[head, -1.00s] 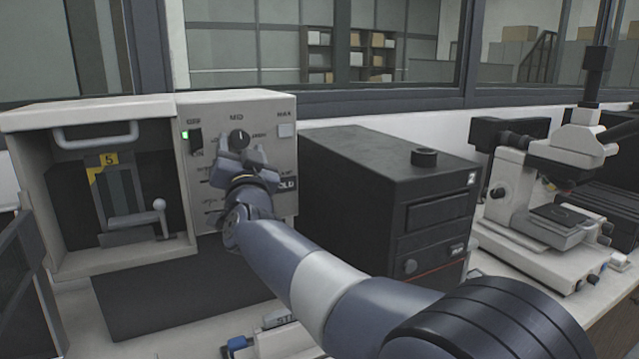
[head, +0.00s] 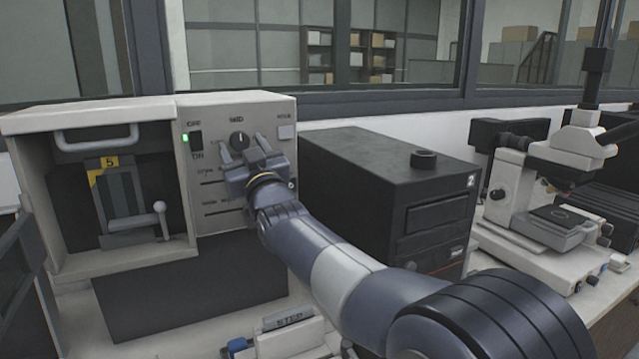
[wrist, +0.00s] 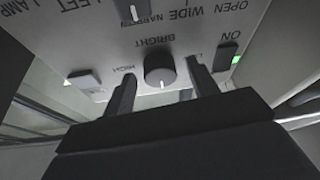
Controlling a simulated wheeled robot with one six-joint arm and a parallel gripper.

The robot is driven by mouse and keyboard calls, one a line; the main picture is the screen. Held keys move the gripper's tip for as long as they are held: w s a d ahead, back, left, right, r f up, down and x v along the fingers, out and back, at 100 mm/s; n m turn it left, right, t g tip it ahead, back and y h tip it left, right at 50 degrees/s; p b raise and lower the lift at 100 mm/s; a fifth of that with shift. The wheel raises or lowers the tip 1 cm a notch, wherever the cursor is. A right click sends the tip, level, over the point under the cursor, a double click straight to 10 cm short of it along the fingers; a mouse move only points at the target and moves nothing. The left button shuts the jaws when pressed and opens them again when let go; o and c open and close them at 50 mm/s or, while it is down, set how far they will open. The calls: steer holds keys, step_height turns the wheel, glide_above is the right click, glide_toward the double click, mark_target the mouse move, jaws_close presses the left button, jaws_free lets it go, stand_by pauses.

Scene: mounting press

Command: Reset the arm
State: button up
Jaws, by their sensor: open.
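My gripper (head: 244,145) is open in front of the mounting press control panel (head: 274,110). A dark round knob (head: 239,139) sits just beyond the fingertips in the head view. In the wrist view the two fingers of my gripper (wrist: 160,78) stand apart, with the knob (wrist: 160,70) seen between them. I cannot tell whether a finger touches the knob or panel. Nothing shows held in the jaws. The gripper hides part of the lower panel.
The press chamber (head: 62,215) stands open at left, with a ball-ended lever (head: 159,207) inside. A rocker switch (head: 195,145) has a lit green light. A black box (head: 345,160) stands close to the arm's right. A microscope (head: 510,190) is farther right.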

steer(key=n+g+y+p, duration=0.1)
steer(key=n+p, duration=0.1)
steer(key=n+g+y+p, duration=0.1)
steer(key=n+p, duration=0.4)
steer(key=shift+w+d+r+g+y+p, duration=0.1)
steer(key=shift+d+r+g+y+p, duration=0.1)
steer(key=shift+r+g+y+p, duration=0.15)
steer(key=n+g+p, duration=0.1)
steer(key=n+p, duration=0.2)
steer(key=n+g+y+p, duration=0.1)
steer(key=n+p, duration=0.1)
steer(key=p, duration=0.2)
steer(key=shift+d+n+g, duration=0.1)
steer(key=shift+n+g, duration=0.15)
steer(key=shift+n, duration=0.15)
steer(key=shift+s+d+f+b, duration=0.25)
steer(key=shift+d+f+b, duration=0.1)
steer(key=shift+b, duration=0.25)
steer(key=shift+s+d, duration=0.35)
steer(key=shift+s, duration=0.05)
